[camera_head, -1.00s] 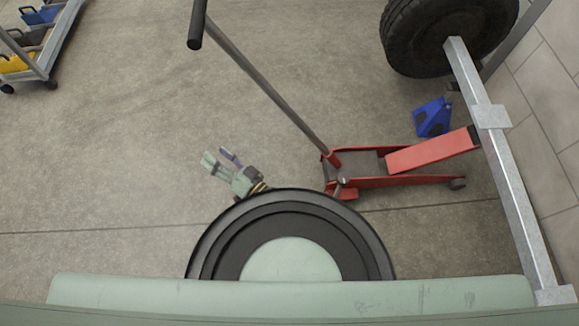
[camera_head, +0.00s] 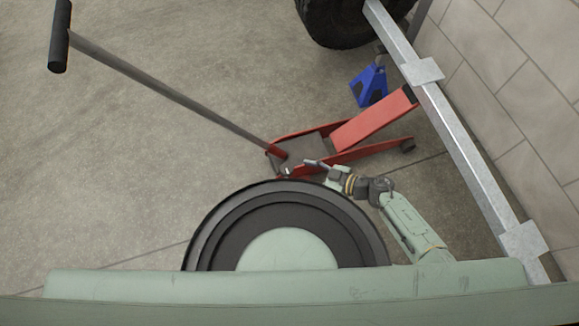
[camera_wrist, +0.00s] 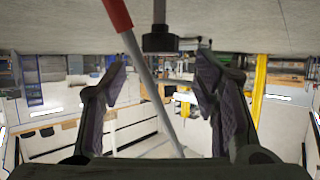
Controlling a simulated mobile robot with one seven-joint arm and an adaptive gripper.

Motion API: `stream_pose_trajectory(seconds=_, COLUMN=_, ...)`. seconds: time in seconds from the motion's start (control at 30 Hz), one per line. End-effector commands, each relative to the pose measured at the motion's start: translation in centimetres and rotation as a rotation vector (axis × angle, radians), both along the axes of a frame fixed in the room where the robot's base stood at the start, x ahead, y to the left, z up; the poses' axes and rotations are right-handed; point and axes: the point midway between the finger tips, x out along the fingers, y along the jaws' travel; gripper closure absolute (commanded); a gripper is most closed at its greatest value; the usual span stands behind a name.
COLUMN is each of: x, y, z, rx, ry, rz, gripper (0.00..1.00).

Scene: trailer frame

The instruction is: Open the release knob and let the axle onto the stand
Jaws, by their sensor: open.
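The red floor jack (camera_head: 365,122) stands on the floor with its long grey handle (camera_head: 165,90) slanting up to the left. Its raised red arm reaches to the metal beam at right. A small metallic fitting, probably the release knob (camera_head: 285,171), sits by the handle's base. My gripper (camera_head: 308,163) is beside the jack's handle end. In the wrist view my gripper (camera_wrist: 162,75) is open and empty, with a black round knob (camera_wrist: 160,42) on a grey shaft just beyond the fingertips, between them. The blue stand (camera_head: 368,85) is beside the beam, near the wheel; the axle is mostly hidden.
A grey metal trailer beam (camera_head: 455,135) runs down the right side, near a tiled wall (camera_head: 520,100). A black tyre (camera_head: 345,22) is at the top. The jack handle also crosses the wrist view (camera_wrist: 145,75). Open concrete floor (camera_head: 110,160) lies to the left.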

Motion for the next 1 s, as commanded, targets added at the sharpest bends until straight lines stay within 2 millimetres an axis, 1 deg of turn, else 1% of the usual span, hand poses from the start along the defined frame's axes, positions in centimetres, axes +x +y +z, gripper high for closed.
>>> stream_pose_trajectory(seconds=0.03, x=0.5, y=1.0, z=-0.3, rx=0.004, ry=0.0, rz=0.001, gripper=0.45)
stream_pose_trajectory(seconds=0.2, x=1.8, y=3.7, z=-1.6, rx=0.004, ry=-0.001, rz=0.001, gripper=0.45)
stream_pose_trajectory(seconds=0.4, x=2.9, y=5.7, z=-2.6, rx=0.004, ry=0.0, rz=-0.001, gripper=0.45)
stream_pose_trajectory(seconds=0.53, x=3.2, y=6.2, z=-2.9, rx=0.001, ry=0.0, rz=-0.001, gripper=0.45)
stream_pose_trajectory(seconds=0.8, x=3.2, y=6.3, z=-2.9, rx=0.002, ry=0.001, rz=-0.002, gripper=0.45)
stream_pose_trajectory(seconds=1.0, x=3.2, y=6.3, z=-2.9, rx=0.002, ry=0.001, rz=-0.002, gripper=0.58)
